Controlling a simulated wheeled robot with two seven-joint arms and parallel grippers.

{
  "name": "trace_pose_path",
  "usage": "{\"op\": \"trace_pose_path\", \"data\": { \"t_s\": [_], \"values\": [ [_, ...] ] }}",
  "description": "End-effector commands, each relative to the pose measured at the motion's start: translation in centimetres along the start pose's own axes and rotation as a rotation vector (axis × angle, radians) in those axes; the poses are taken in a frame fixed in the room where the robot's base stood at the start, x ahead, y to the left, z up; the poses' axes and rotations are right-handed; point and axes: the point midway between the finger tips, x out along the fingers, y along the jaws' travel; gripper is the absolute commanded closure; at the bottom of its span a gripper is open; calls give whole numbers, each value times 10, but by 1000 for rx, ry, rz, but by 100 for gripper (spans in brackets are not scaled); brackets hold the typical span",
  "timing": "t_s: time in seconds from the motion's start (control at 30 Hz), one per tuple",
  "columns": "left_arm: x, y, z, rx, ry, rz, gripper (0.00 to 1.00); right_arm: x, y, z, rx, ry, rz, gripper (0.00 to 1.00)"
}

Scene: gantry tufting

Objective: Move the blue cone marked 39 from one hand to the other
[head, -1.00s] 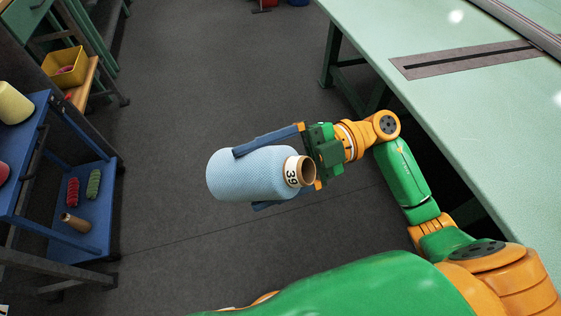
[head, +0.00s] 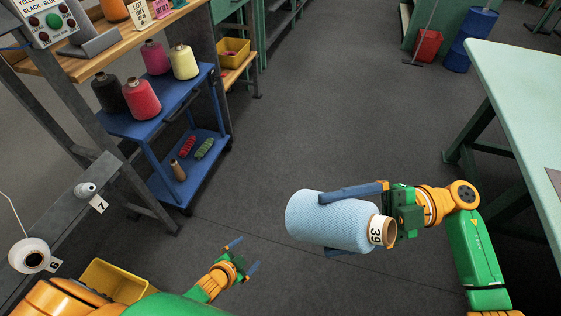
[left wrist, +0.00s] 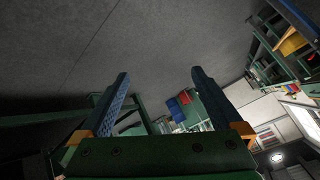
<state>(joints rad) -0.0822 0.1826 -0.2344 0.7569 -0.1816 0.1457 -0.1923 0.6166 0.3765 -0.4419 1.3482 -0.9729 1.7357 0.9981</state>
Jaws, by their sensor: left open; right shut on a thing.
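The blue cone marked 39 (head: 330,221) lies on its side in the air in the head view, its tan core end with the number facing right. My right gripper (head: 345,220) is shut on it, with one blue finger along the top and the other mostly hidden underneath. My left gripper (head: 246,256) is open and empty, lower and to the left of the cone, with a clear gap between them. In the left wrist view its two blue fingers (left wrist: 158,95) stand wide apart with nothing between them.
A blue trolley (head: 205,90) with several yarn cones stands at the left. A yellow bin (head: 118,281) and a frame with numbered spools (head: 30,255) are at lower left. A pale green table (head: 520,90) is at the right. The floor (head: 330,110) between is clear.

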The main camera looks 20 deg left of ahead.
Motion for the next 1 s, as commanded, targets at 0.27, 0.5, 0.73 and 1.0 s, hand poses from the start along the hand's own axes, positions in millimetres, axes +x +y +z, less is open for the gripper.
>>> {"op": "trace_pose_path", "data": {
  "t_s": [0.27,0.5,0.73,1.0],
  "values": [
    [-17,-114,-202,542,607,-292,0,0,0,0,-1,0,1,100],
    [-133,-146,-359,1205,1196,-658,0,0,0,0,-1,0,1,100],
    [-273,-108,-386,2177,1856,-1069,0,0,0,0,-1,0,1,100],
    [-302,-106,-342,-1982,-1592,811,0,0,0,0,-1,0,1,100]
  ]
}}
